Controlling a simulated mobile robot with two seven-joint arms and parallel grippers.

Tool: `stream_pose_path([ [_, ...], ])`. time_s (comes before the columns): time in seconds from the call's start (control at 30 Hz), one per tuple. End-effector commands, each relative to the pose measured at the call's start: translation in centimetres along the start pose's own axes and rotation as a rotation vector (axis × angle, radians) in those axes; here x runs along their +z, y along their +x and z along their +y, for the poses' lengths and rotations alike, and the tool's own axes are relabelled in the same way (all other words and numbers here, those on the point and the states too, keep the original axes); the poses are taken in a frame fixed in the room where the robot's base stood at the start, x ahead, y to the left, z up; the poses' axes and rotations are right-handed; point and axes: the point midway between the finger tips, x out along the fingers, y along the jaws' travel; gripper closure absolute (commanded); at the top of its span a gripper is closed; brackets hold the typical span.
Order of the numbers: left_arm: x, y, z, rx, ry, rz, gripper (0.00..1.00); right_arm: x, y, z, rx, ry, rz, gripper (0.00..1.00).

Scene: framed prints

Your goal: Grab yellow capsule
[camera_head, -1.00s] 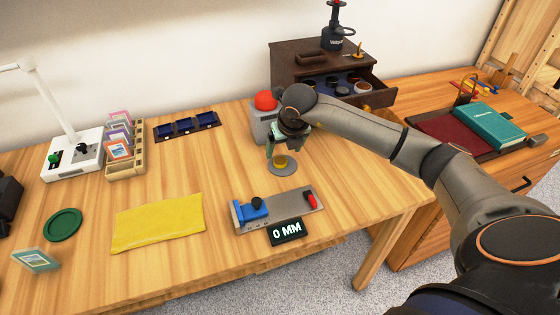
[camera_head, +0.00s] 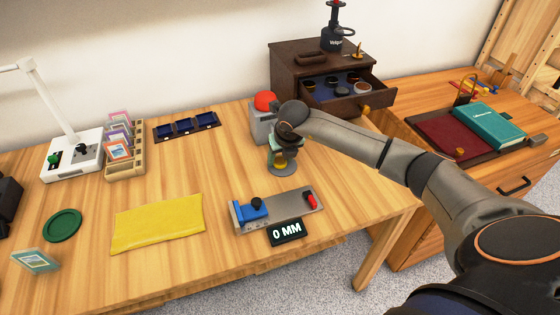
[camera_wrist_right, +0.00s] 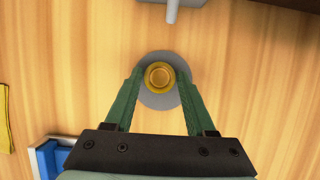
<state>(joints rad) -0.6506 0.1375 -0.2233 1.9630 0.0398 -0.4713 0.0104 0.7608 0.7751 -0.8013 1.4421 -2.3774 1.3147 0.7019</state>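The yellow capsule (camera_wrist_right: 160,76) stands on a round grey disc (camera_wrist_right: 157,99) on the wooden table. In the head view the capsule (camera_head: 281,163) is partly hidden by my right gripper (camera_head: 281,158), which points down over the disc. In the right wrist view the green fingers of the right gripper (camera_wrist_right: 160,75) are spread, one on each side of the capsule, with what looks like a small gap at each side. My left gripper is not in view.
A grey box with a red button (camera_head: 265,101) stands just behind the right gripper. A gauge with a blue block (camera_head: 252,210) and a "0 MM" display (camera_head: 286,231) lie in front. A yellow cloth (camera_head: 158,222) lies left. A dark cabinet with an open drawer (camera_head: 340,95) is behind.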

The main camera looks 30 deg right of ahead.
Motion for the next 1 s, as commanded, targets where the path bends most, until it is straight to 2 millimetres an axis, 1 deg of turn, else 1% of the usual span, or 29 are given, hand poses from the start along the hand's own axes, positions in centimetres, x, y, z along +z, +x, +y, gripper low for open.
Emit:
stream_pose_path([
  [0.03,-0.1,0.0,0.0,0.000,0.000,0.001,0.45,0.0,0.0,0.0,0.000,0.000,0.000,0.51],
  [0.07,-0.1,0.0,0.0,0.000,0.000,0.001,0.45,0.0,0.0,0.0,0.000,0.000,0.000,0.55],
  [0.47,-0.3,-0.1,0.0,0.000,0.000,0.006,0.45,0.0,0.0,0.0,0.000,0.000,0.000,1.00],
  [0.8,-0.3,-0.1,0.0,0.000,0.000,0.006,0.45,0.1,-0.2,0.0,0.000,0.000,-0.001,1.00],
  [0.93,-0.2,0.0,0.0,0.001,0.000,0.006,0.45,0.4,-0.9,-0.1,0.000,0.001,-0.002,1.00],
  [1.0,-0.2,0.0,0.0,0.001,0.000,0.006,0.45,0.8,-1.6,0.0,0.000,0.000,-0.005,1.00],
])
